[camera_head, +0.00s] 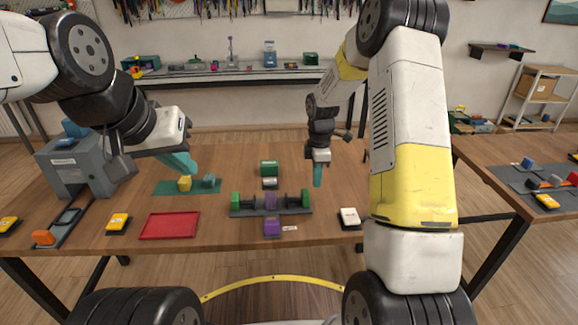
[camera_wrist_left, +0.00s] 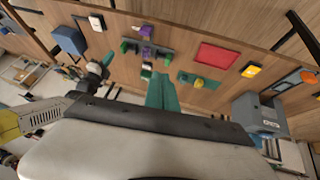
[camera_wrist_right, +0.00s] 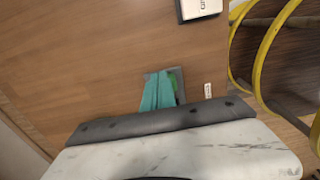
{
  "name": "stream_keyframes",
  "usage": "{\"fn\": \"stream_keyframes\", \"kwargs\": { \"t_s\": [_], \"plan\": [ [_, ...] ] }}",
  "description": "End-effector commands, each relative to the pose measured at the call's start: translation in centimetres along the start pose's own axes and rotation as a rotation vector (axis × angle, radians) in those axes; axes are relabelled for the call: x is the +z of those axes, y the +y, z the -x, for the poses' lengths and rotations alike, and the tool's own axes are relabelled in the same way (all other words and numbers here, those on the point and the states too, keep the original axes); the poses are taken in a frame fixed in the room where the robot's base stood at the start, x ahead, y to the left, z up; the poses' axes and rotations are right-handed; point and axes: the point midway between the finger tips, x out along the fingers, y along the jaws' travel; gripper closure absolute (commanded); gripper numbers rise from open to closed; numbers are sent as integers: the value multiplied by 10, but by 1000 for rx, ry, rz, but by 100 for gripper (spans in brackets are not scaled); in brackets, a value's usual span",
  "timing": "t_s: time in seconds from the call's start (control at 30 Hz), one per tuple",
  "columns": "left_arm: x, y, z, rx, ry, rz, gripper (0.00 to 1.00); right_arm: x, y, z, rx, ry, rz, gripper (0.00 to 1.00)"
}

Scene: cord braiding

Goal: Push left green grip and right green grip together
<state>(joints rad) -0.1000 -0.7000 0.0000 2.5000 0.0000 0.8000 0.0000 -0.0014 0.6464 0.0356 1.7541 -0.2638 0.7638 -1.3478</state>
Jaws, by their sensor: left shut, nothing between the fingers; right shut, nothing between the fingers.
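The left green grip (camera_head: 235,199) and the right green grip (camera_head: 305,197) stand at the two ends of a dark grey fixture (camera_head: 248,212). A purple block (camera_head: 270,202) sits between them on dark rods, apart from both grips. My left gripper (camera_head: 188,166) has teal fingers, shut and empty, above the green mat left of the fixture. My right gripper (camera_head: 317,178) is shut and empty, behind and right of the right green grip. In the right wrist view its teal fingers (camera_wrist_right: 158,92) partly cover a green grip (camera_wrist_right: 173,81). The fixture also shows in the left wrist view (camera_wrist_left: 165,53).
A purple block (camera_head: 272,227) lies in front of the fixture and a green block (camera_head: 269,168) behind it. A red tray (camera_head: 169,225), a green mat (camera_head: 160,187) with small blocks and a grey machine (camera_head: 75,165) stand left. A white-topped block (camera_head: 349,217) lies right.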

Motion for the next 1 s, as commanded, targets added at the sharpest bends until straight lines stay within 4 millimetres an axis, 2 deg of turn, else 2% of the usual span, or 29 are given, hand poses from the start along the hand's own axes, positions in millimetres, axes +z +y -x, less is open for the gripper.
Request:
{"fn": "stream_keyframes", "kwargs": {
  "t_s": [0.13,0.23,0.47,0.77,1.0],
  "plan": [
    [-4,-1,-2,-3,-10,-20,100,0,0,0,0,0,0,100],
    [-15,-3,-8,-10,-35,-77,100,0,0,0,0,0,0,100],
    [-58,-14,-44,-25,-144,-341,100,0,0,0,0,0,0,100],
    [-107,-33,-122,11,-303,-726,100,0,0,0,0,0,0,100],
    [-128,-48,-204,90,-424,-1030,100,0,0,0,0,0,0,100]
  ]
}}
